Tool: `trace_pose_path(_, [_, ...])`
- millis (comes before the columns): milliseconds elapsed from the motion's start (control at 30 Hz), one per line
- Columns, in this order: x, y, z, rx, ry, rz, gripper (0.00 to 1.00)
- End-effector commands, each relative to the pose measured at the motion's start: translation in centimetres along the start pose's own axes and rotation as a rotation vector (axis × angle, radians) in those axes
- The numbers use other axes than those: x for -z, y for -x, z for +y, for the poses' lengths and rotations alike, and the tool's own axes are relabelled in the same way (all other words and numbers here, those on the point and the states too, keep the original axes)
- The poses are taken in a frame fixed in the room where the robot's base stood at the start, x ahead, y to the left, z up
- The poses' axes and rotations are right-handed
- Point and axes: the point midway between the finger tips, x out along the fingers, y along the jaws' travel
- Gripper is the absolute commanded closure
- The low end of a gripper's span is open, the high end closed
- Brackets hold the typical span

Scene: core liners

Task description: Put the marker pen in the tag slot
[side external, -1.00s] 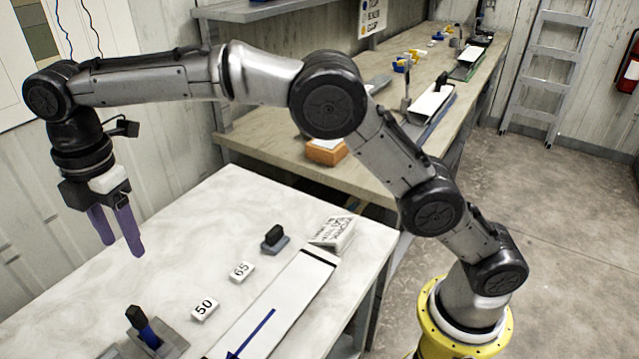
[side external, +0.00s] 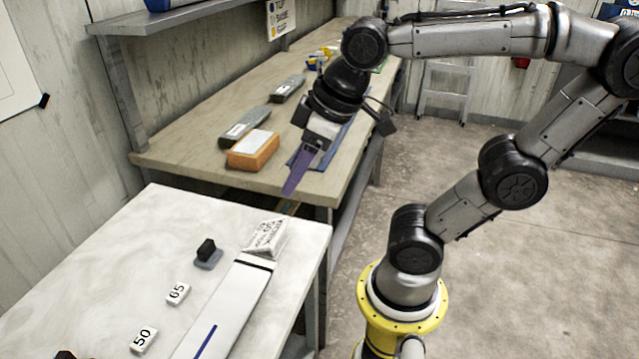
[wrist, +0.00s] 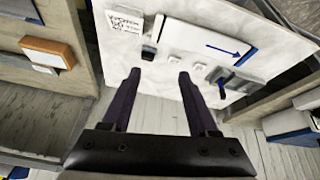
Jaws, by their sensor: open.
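My gripper (side external: 291,186) is open and empty, with purple fingers pointing down, in the air beyond the far end of the white table. In the wrist view its two fingers (wrist: 158,75) stand apart with nothing between them. A dark, blue-bodied upright piece (wrist: 222,90), apparently the marker pen in its grey holder, shows beyond the right finger. In the side view only a black top (side external: 65,355) shows at the bottom left edge. A small black block on a grey base (side external: 207,252) stands on the table. I cannot tell which piece has the tag slot.
A white core liner (side external: 228,310) with a blue line lies along the white table (side external: 100,265). Tags 65 (side external: 178,293) and 50 (side external: 144,340) and a printed white block (side external: 264,238) are nearby. An orange-brown box (side external: 253,150) sits on the wooden bench (side external: 195,128).

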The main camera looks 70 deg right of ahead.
Motion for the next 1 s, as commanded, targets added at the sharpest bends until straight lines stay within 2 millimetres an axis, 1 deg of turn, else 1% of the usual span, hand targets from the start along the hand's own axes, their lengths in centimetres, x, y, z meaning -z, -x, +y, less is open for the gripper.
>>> trace_pose_path(33, [-1.6, -0.2, 0.2, -0.011, -0.053, 0.014, 0.40])
trace_pose_path(100, [-3.1, -0.6, 0.3, -0.020, -0.113, 0.028, 0.40])
trace_pose_path(233, [-4.5, -1.1, 0.4, -0.029, -0.172, 0.043, 0.40])
trace_pose_path(367, [-4.9, -1.2, 0.4, -0.031, -0.185, 0.044, 0.40])
trace_pose_path(1000, [-4.8, -1.2, 0.4, -0.030, -0.180, 0.043, 0.40])
